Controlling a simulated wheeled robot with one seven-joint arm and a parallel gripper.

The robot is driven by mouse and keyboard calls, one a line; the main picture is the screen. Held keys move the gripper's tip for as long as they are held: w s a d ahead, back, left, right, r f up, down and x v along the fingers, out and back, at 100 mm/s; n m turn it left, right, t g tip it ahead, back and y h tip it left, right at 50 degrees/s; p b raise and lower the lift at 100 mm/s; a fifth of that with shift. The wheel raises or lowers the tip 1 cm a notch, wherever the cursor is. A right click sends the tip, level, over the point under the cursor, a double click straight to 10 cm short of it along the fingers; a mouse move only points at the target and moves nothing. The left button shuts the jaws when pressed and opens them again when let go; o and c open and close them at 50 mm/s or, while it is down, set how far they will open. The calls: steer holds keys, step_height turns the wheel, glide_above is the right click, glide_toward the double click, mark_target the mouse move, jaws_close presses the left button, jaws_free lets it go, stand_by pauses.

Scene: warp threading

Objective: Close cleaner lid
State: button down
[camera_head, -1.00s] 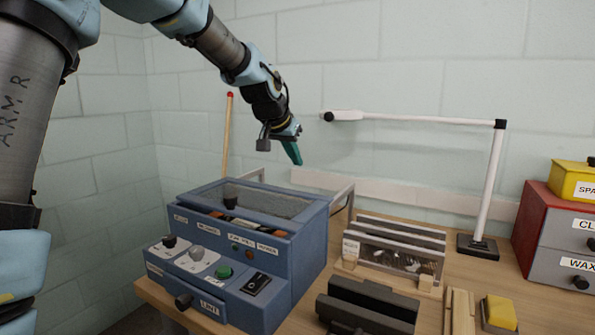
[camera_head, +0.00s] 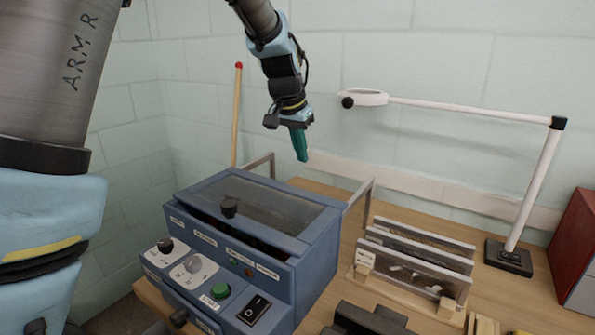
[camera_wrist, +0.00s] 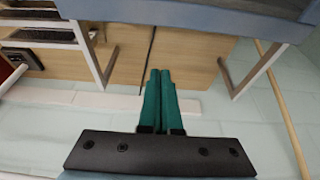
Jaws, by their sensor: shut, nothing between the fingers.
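The blue cleaner (camera_head: 318,262) stands on the wooden table in the head view. Its lid (camera_head: 275,208), a dark see-through panel in a blue frame with a black knob (camera_head: 229,207), lies over the top. A dark gap runs along the lid's front edge; I cannot tell whether the lid is fully seated. My gripper (camera_head: 301,158) has green fingers, shut and empty, pointing down in the air above and behind the cleaner, apart from it. The fingers also show in the wrist view (camera_wrist: 160,74), with the cleaner's blue edge (camera_wrist: 190,14) at the top.
Metal rails (camera_head: 365,196) stick out behind the cleaner. A wooden stick with a red tip (camera_head: 237,110) stands behind it. A rack of clear plates (camera_head: 412,262), a white lamp arm (camera_head: 470,112) and a red cabinet (camera_head: 575,240) are to the right.

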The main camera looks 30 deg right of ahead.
mark_target(290, 189)
step_height(290, 189, down, 6)
steer(key=s+a+p, duration=0.1)
steer(key=p, duration=0.2)
steer(key=shift+a+p, duration=0.3)
steer(key=shift+a, duration=0.05)
steer(key=shift+r, duration=0.1)
steer(key=shift+s+a+b, duration=0.45)
steer(key=shift+s+a, duration=0.05)
steer(key=shift+a, duration=0.35)
steer(key=shift+s+a+b, duration=0.45)
steer(key=shift+a, duration=0.35)
steer(key=shift+d, duration=0.1)
